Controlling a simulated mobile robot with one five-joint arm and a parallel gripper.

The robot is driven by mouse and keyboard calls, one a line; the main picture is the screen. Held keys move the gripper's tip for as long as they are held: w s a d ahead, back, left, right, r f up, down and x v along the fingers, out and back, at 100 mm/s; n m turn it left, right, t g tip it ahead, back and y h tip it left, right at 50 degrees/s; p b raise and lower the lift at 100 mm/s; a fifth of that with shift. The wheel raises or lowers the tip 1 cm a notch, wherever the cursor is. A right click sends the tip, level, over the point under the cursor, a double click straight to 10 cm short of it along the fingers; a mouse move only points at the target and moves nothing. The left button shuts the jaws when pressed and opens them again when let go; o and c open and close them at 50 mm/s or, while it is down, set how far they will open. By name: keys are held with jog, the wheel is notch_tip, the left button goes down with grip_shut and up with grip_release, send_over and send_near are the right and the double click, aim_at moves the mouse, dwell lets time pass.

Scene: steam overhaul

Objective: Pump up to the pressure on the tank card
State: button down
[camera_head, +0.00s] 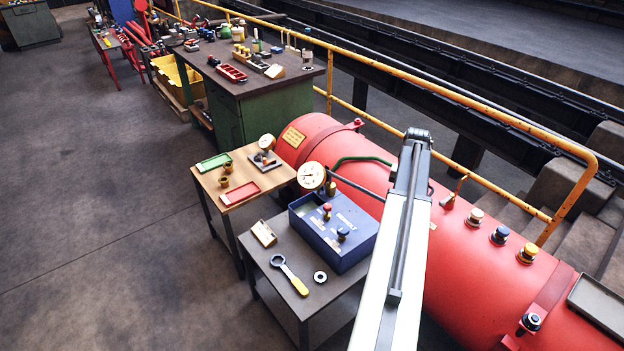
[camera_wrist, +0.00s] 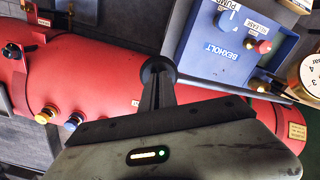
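The red tank (camera_head: 470,250) lies along the yellow railing; it also crosses the wrist view (camera_wrist: 70,75). A small yellow card (camera_head: 292,137) is fixed on its far end, its text too small to read; it shows at the right of the wrist view (camera_wrist: 297,131). The blue pump box (camera_head: 335,243) stands on a dark table. It carries a blue knob (camera_wrist: 228,18) by the word PUMP and a red knob (camera_wrist: 262,46) by RELEASE. A round white gauge (camera_head: 311,176) stands behind the box.
A wrench (camera_head: 289,274), a ring (camera_head: 320,277) and a small card stand (camera_head: 264,233) are on the dark table. A wooden table (camera_head: 236,182) with trays adjoins it. Several coloured valve knobs (camera_head: 500,235) rise from the tank. The floor at left is clear.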

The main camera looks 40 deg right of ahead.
notch_tip(320, 180, down, 13)
jog(key=b, duration=1.2)
notch_tip(320, 180, up, 17)
jog(key=p, duration=1.6)
jog(key=shift+f, duration=0.5)
notch_tip(320, 180, down, 16)
jog(key=f+b, duration=0.1)
jog(key=b, duration=1.6)
notch_tip(320, 180, up, 17)
jog(key=p, duration=1.7)
jog(key=shift+f, duration=0.1)
